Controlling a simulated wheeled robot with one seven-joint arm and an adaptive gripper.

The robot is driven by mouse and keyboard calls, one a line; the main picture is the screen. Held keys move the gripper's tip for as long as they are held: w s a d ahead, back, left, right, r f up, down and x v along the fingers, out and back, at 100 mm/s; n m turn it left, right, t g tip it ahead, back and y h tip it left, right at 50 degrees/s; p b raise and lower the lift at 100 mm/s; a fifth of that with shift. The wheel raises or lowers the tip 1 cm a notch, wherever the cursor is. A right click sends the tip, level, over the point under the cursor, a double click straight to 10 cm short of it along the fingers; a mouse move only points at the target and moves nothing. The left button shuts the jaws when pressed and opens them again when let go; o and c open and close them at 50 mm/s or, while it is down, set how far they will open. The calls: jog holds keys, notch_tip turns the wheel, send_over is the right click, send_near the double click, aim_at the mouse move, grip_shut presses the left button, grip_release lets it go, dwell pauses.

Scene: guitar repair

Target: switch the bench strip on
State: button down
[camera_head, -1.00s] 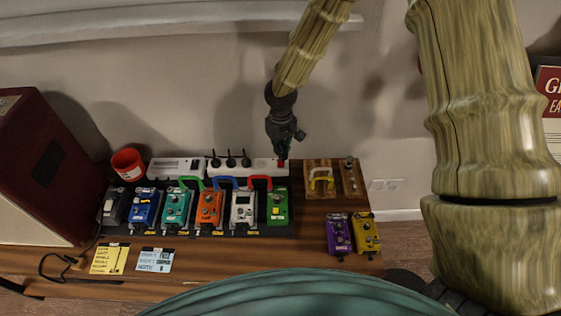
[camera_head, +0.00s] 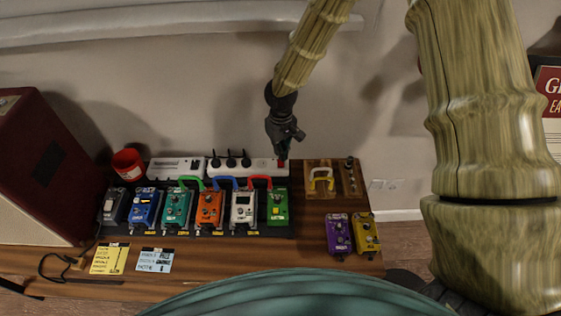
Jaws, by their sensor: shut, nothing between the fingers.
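The bench strip (camera_head: 262,164) is a long white power strip along the back of the wooden bench, with several black plugs (camera_head: 231,158) in its left part. A small red switch (camera_head: 282,164) sits at its right end. My gripper (camera_head: 283,156) is shut and empty, pointing down at the red switch. Its tips are at or just above the switch, and I cannot tell whether they touch it. The tips partly cover the switch, and its on or off position cannot be made out.
Several coloured pedals (camera_head: 209,209) stand on a dark board in front of the strip. A white box (camera_head: 176,167) and a red cup (camera_head: 128,164) are to the left. Purple (camera_head: 338,234) and yellow (camera_head: 365,233) pedals stand front right.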

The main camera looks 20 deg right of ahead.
jog(key=shift+f+b, duration=0.45)
jog(key=shift+f, duration=0.7)
dwell(0.9)
jog(key=shift+r, duration=0.1)
jog(key=shift+r+p, duration=3)
jog(key=shift+r, duration=0.45)
